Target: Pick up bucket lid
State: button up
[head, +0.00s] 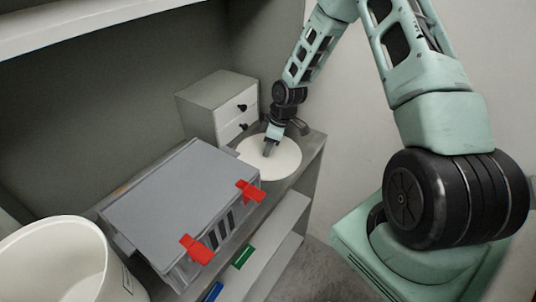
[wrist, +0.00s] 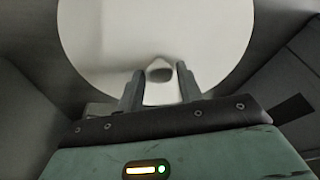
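The bucket lid (head: 284,160) is a round white disc lying on the grey shelf, right of the grey box and in front of the small drawer unit. In the wrist view the lid (wrist: 105,35) fills the upper middle, with a small raised knob (wrist: 159,71) on it. My gripper (head: 268,151) points down at the lid in the head view. In the wrist view my gripper (wrist: 160,78) is open, its two fingers apart on either side of the knob. I cannot tell whether the fingers touch the lid.
A grey lidded box (head: 175,195) with red latches (head: 197,249) stands left of the lid. A small drawer unit (head: 213,97) stands behind it. A white bucket (head: 60,262) is at the lower left. Lower shelves hold green (head: 243,256) and blue items.

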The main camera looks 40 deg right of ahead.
jog(key=c, duration=0.5)
jog(key=shift+c, duration=0.2)
jog(key=shift+r, duration=0.15)
